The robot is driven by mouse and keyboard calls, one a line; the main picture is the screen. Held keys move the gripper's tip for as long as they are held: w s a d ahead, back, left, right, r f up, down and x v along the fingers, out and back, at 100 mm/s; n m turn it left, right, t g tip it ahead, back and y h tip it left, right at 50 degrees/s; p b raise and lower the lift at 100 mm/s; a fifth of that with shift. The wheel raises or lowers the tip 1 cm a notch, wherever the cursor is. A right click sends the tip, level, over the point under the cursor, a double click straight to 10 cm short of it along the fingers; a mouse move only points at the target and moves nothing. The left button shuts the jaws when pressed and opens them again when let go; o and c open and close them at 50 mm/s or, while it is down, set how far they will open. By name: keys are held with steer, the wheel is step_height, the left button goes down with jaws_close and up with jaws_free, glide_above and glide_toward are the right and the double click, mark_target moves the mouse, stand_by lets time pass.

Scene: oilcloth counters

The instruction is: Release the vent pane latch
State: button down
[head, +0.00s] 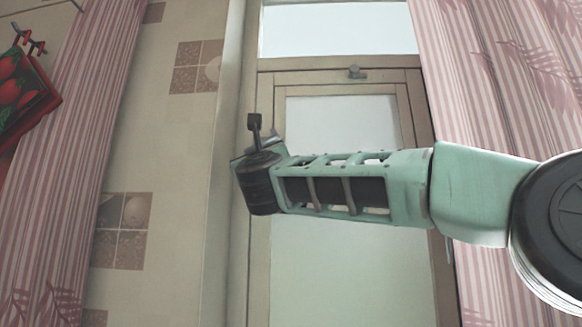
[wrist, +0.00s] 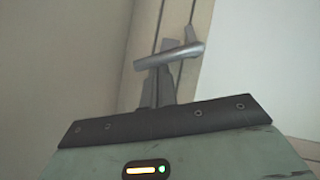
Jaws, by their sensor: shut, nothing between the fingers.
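A silver lever handle (wrist: 172,54) sits on the pale window frame in the wrist view, tilted up to the right. In the head view, only a small grey bit beside my gripper may be this handle. My gripper (head: 254,123) is shut and empty at the frame's left side. In the wrist view my gripper (wrist: 160,76) is just below the handle, its tips overlapping it. I cannot tell whether they touch.
A striped pink curtain (head: 75,130) hangs at left, another (head: 500,70) at right behind my arm. A tiled wall (head: 165,130) lies left of the window. A red patterned cloth (head: 20,85) hangs at the far left. The wall beside my gripper is clear.

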steer(key=shift+a+r+m+t+h+p, duration=0.2)
steer(key=shift+a+r+m+h, duration=0.35)
steer(key=shift+m, duration=0.3)
steer(key=shift+a+r+m+t+h+p, duration=0.1)
steer(key=shift+a+r+m+t+h, duration=0.2)
steer(key=shift+m+h, duration=0.45)
steer(key=shift+a+r, duration=0.1)
steer(key=shift+r, duration=0.1)
steer(key=w+a+f+b+v, duration=0.1)
steer(key=f+b+v, duration=0.1)
steer(key=b+v, duration=0.8)
steer(key=shift+s+f, duration=0.85)
steer(key=shift+f, duration=0.15)
